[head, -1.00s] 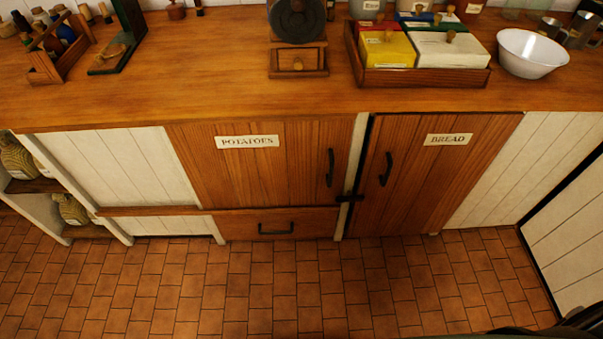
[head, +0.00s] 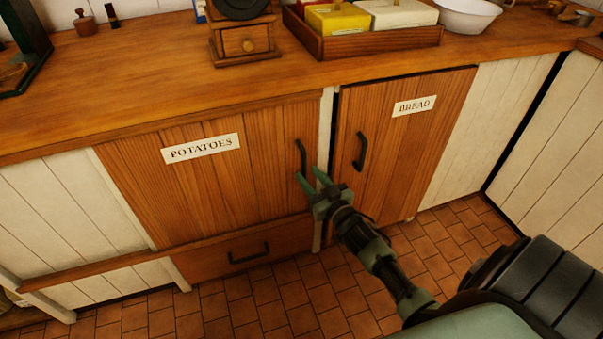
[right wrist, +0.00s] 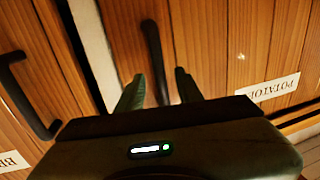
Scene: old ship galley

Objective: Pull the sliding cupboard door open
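The wooden POTATOES door (head: 200,185) is closed, with a dark upright handle (head: 301,158) near its right edge. A wooden rail (head: 110,266) runs below it and on to the left. My right gripper (head: 311,178) is at the lower end of this handle, fingers apart. In the right wrist view, upside down, the handle (right wrist: 152,50) lies between the open fingers of the right gripper (right wrist: 158,85); I cannot tell whether they touch it. My left gripper is not in view.
The BREAD door (head: 400,140), with its own handle (head: 360,151), is closed to the right. A drawer (head: 245,250) is below the POTATOES door. The countertop (head: 130,95) above holds a coffee grinder (head: 240,42), a tray (head: 365,40) and a white bowl (head: 468,14). The tiled floor is clear.

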